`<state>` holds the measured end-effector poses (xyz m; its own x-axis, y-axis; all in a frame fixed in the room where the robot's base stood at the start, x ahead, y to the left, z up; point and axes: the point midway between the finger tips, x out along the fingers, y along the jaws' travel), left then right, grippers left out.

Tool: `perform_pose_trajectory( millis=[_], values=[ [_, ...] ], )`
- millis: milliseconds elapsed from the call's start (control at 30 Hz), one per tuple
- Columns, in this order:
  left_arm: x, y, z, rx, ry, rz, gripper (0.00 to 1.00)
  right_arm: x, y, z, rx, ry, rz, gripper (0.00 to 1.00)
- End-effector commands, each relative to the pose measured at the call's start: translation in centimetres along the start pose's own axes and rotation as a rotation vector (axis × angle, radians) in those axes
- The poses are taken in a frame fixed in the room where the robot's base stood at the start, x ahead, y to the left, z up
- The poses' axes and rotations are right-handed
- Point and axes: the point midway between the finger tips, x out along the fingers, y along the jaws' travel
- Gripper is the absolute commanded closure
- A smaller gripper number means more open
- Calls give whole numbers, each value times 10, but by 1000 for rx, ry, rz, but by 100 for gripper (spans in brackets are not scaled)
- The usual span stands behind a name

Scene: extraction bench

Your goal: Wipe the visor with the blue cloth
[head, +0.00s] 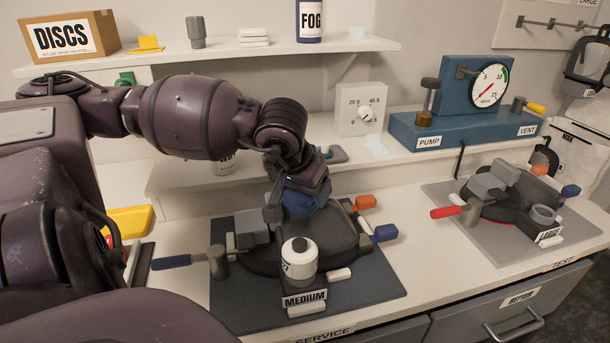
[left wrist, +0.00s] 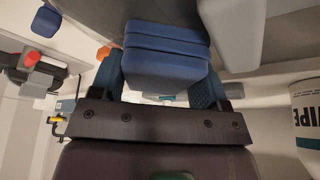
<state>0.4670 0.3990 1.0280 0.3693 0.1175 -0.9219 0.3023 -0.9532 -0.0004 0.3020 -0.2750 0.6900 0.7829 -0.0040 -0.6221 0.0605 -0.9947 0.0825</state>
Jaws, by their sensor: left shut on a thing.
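My left gripper (head: 297,193) reaches over the dark mask (head: 340,230) labelled MEDIUM, which lies on the dark mat (head: 235,305). It is shut on the folded blue cloth (head: 303,204). In the left wrist view the cloth (left wrist: 165,62) sits between the fingers. The cloth is low over the mask's dark face; I cannot tell whether it touches. The visor is not clearly distinct from the mask's dark top, and the arm and cloth hide part of it. My right gripper is not in view.
A white canister (head: 299,260) stands at the mask's near side. Orange (head: 365,202) and blue (head: 385,233) tabs stick out right. A blue-handled tool (head: 180,261) lies left. A second mask (head: 510,202) sits right; the bench between is clear. Shelves rise behind.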

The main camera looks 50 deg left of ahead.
Motion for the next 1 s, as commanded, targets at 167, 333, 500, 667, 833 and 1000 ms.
perform_pose_trajectory(
  millis=[167,333,500,667,833,1000],
  values=[
    [3,3,5,2,-8,-7,50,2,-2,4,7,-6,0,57],
    [0,12,14,3,-13,-4,50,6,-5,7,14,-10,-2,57],
    [-4,19,21,2,-15,-2,50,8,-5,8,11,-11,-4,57],
    [-5,22,23,2,-16,-1,50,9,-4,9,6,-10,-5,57],
    [-8,29,30,3,-17,0,50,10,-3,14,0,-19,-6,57],
    [-12,37,37,3,-16,-1,50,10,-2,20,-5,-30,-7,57]
  ],
)
